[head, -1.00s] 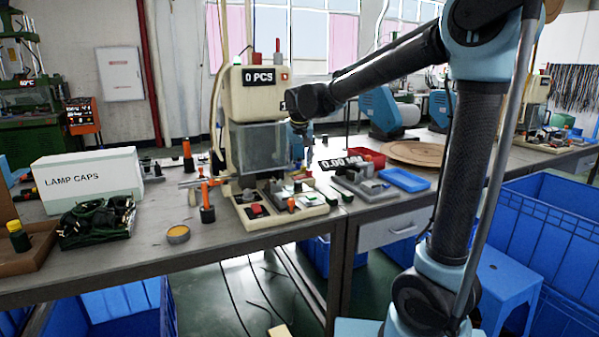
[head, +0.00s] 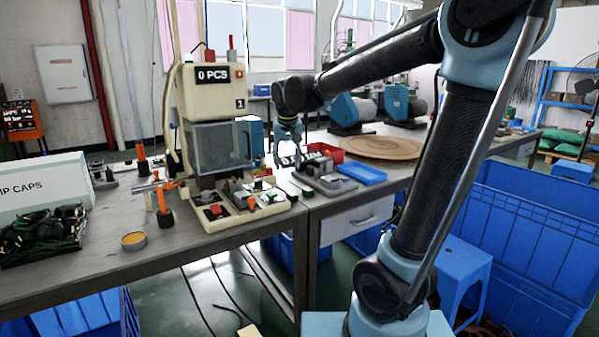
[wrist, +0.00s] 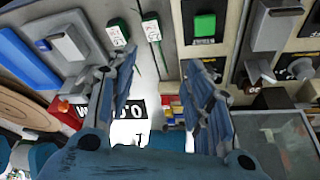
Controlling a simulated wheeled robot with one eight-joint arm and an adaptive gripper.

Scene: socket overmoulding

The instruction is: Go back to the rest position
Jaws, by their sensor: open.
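My gripper (wrist: 157,78) is open and empty in the wrist view, its two blue jointed fingers apart. In the head view my gripper (head: 288,145) hangs from my bent arm just right of the cream moulding machine (head: 212,98), over the back of the bench. The wrist view looks down on the bench, with a green-topped block (wrist: 205,25) and two small green-and-white parts beyond the fingers. The fingertips are small and partly dark in the head view.
A blue tray (head: 362,173), a red bin (head: 324,150) and a round wooden board (head: 378,147) lie to the right on the bench. A lamp-caps box (head: 45,190) stands at the left. Blue crates (head: 535,240) and a blue stool (head: 458,262) stand on the floor at right.

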